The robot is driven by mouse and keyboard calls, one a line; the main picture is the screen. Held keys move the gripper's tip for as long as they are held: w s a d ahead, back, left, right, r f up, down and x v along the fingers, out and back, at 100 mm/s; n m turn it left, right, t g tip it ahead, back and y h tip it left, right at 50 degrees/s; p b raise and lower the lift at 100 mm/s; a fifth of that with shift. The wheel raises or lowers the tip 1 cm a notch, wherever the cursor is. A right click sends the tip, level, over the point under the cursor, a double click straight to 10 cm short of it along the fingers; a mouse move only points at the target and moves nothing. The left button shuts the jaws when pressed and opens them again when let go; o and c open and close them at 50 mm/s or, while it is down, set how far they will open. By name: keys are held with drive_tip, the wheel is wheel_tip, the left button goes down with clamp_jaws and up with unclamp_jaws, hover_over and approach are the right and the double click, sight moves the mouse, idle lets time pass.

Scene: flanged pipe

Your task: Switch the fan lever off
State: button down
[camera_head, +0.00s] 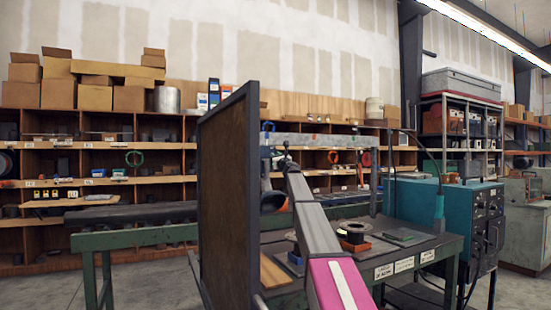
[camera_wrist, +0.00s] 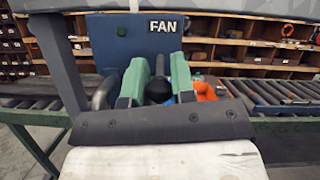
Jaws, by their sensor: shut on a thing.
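In the wrist view, a blue box (camera_wrist: 120,42) labelled FAN stands ahead of my gripper (camera_wrist: 160,85). The fan lever (camera_wrist: 160,90), with a dark rounded knob, sits between my two green fingers. The fingers are shut on it, near the lower front of the box. The exact tilt of the lever is hard to tell because the fingers cover part of it. In the head view, my arm reaches away beside a dark upright panel, and the contact at the lever cannot be made out.
The dark framed panel (camera_head: 230,200) stands close on the left of my arm. A workbench (camera_head: 420,245) with small parts lies to the right, beside a teal machine (camera_head: 470,215). An orange object (camera_wrist: 206,92) is close to the right finger. Roller conveyors and shelves lie behind.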

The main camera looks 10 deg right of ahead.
drive_tip(key=shift+w+f+t+y, duration=0.1)
drive_tip(key=shift+f+t+y, duration=0.2)
drive_tip(key=shift+t, duration=0.6)
drive_tip(key=c, duration=1)
unclamp_jaws()
drive_tip(key=shift+o, duration=0.2)
drive_tip(key=v, duration=1)
drive_tip(key=shift+s, duration=0.4)
drive_tip(key=shift+f, duration=0.1)
